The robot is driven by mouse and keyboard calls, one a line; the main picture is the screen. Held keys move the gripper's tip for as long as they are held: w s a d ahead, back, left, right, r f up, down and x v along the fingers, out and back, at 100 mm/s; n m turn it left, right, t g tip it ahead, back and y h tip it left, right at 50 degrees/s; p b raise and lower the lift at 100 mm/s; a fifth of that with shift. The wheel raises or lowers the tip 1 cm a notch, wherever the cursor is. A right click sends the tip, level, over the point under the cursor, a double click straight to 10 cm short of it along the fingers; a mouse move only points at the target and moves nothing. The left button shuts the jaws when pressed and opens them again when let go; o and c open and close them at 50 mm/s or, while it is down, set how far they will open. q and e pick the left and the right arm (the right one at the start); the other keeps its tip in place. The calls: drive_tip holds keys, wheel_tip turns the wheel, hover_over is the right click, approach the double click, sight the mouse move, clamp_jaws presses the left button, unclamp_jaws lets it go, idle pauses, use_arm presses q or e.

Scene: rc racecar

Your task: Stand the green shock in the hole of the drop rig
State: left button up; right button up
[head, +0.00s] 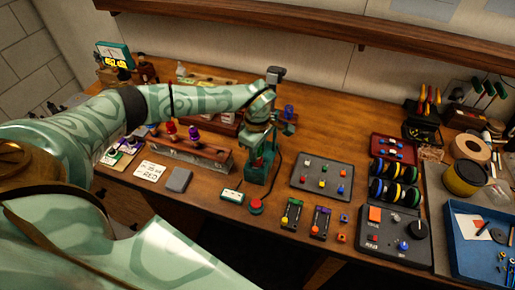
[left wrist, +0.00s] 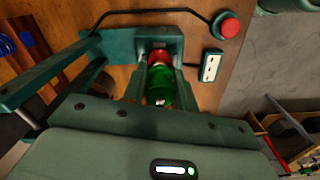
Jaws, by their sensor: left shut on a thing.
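My left gripper (head: 262,122) is over the drop rig (head: 260,168), a dark green stand on the table. In the left wrist view my left gripper (left wrist: 158,88) is shut on the green shock (left wrist: 160,86), with a finger on each side of it. The shock's red part (left wrist: 158,57) is at its far end, close against the teal block of the rig (left wrist: 172,34). I cannot tell whether that end is inside the hole, which is hidden. In the head view the gripper and arm hide the shock. My right gripper is not in view.
A red button (head: 256,207) and a small display box (head: 232,196) lie in front of the rig, with a cable nearby. A rack (head: 205,158) with red and purple shocks stands left. A grey tray (head: 322,178) of small coloured parts lies right.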

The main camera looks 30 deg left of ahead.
use_arm(q)
drive_tip(key=shift+f, duration=0.2)
drive_tip(key=o, duration=1)
drive_tip(key=shift+o, duration=0.2)
wheel_tip(320, 180, up, 16)
drive_tip(key=shift+r, duration=0.15)
